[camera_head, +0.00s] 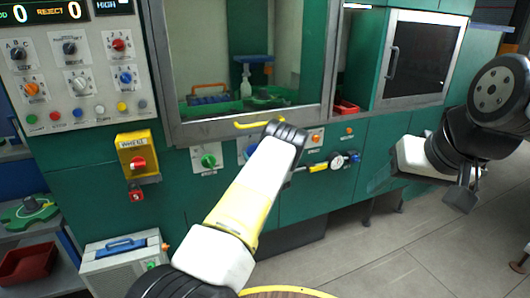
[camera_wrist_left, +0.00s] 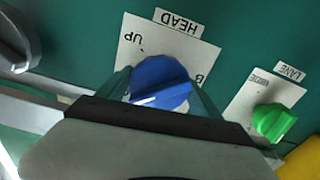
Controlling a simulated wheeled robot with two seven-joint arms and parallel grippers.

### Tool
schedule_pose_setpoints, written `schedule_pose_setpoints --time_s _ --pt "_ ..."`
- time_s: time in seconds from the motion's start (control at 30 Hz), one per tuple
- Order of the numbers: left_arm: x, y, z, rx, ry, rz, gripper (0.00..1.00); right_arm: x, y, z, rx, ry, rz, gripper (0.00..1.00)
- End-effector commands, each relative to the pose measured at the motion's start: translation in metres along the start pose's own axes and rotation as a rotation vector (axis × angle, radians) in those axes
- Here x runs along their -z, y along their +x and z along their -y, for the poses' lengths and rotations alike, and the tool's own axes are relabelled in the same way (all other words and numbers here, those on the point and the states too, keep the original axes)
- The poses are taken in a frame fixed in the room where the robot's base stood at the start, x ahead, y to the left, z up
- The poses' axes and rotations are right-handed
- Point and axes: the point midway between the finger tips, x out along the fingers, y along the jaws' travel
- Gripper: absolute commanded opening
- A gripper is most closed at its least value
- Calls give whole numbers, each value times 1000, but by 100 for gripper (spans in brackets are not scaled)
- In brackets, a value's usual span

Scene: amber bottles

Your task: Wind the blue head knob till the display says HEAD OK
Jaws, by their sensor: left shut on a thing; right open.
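The blue head knob (camera_wrist_left: 162,84) sits on a white plate marked HEAD and UP in the left wrist view, where the picture is upside down. My left gripper (camera_wrist_left: 163,92) has a finger on each side of it and is shut on it. A white pointer mark shows on the knob's face. In the head view only a sliver of the blue knob (camera_head: 250,151) shows beside my left wrist, which hides the rest. The display (camera_head: 115,4) at the top left reads HIGH; its upper part is cut off. My right gripper (camera_head: 425,186) is open and empty at the right.
A green lane knob (camera_head: 208,161) sits beside the blue knob. A yellow handle (camera_head: 258,123) sticks out above, under the window. A yellow box with a red knob (camera_head: 138,162) is further left. Open floor lies at the right.

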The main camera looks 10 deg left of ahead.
Motion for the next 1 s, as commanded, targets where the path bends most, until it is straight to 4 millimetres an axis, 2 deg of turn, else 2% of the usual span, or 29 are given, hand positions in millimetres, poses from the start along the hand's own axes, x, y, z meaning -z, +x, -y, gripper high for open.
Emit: schedule_pose_setpoints --time_s 0.07,0.1,0.2,0.57,1.0 --pt "-1 0 0 0 1 1 34 0 0 0 0 0 0 53" --pt "-1 0 0 0 1 1 79 0 0 0 0 0 0 53" --pt "-1 0 0 0 2 1 97 0 0 0 0 0 0 53" --pt "0 -4 0 0 2 2 97 0 0 0 0 0 0 53" --pt "-1 -69 -1 -2 2 2 97 0 0 0 0 0 0 53"
